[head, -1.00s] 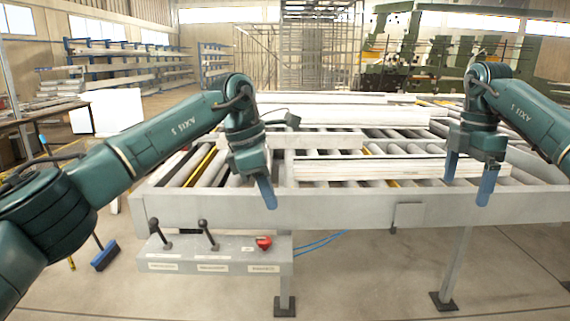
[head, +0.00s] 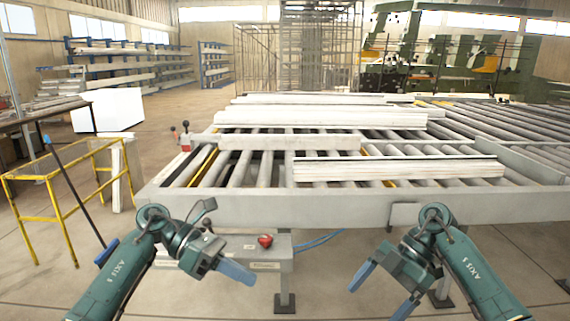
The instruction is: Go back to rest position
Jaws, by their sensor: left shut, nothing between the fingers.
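My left gripper (head: 238,272) is low at the left, in front of the bench's front rail and the control box. Its blue fingers are shut and hold nothing. My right gripper (head: 382,290) is low at the right of centre, in front of the bench. Its two blue fingers are spread wide apart, with nothing between them. Both arms are folded low at the bottom of the picture, clear of the bench top. The roller bench (head: 335,210) stands just beyond both grippers.
White profiles (head: 400,168) lie on the rollers. The control box has a red knob (head: 265,240); my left arm hides part of it. A yellow rail (head: 45,180) and a broom (head: 75,195) stand at the left. Open floor (head: 170,110) lies beyond.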

